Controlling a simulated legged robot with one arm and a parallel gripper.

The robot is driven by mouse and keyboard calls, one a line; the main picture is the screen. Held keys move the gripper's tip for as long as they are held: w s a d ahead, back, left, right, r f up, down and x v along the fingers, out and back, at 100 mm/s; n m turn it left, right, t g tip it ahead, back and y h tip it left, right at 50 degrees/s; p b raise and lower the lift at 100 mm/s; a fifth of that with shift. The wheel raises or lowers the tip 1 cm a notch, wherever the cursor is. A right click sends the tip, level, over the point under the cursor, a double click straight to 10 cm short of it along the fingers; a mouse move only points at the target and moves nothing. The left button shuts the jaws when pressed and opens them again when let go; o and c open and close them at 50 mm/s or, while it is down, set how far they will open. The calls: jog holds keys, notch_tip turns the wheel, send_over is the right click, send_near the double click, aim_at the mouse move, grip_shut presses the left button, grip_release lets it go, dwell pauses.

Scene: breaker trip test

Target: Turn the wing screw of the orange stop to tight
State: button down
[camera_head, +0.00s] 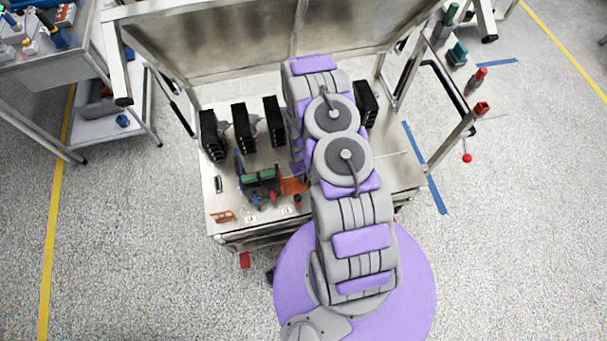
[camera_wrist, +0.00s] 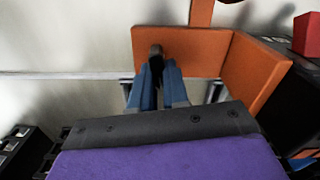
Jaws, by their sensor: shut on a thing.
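The orange stop (camera_wrist: 257,70) fills the upper middle and right of the wrist view, with one plate facing me and another angled off to the right. The dark wing screw (camera_wrist: 156,50) stands at the front plate. My gripper (camera_wrist: 157,70) has its two blue fingers closed around the wing screw, one on each side; the fingertips partly hide it. In the head view, part of the orange stop (camera_head: 293,185) shows beside my arm on the bench. My arm hides the gripper and the wing screw there.
The metal bench (camera_head: 300,222) carries several black upright modules (camera_head: 246,128) along its back. A dark device with green parts (camera_head: 260,178) stands left of the stop. In the wrist view, a red block (camera_wrist: 307,34) is at the upper right and a black part (camera_wrist: 25,150) at the lower left.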

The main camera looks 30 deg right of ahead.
jog(key=shift+w+d+r+m, duration=0.1)
jog(key=shift+w+m, duration=0.05)
jog(key=shift+m, duration=0.4)
jog(key=shift+w+d+m, duration=0.1)
jog(key=shift+m, duration=0.45)
jog(key=shift+p, duration=0.3)
jog(key=c, duration=1.4)
grip_release()
jog(key=shift+o, duration=1.4)
jog(key=shift+s, duration=0.15)
notch_tip(320, 180, up, 17)
jog(key=p, duration=0.2)
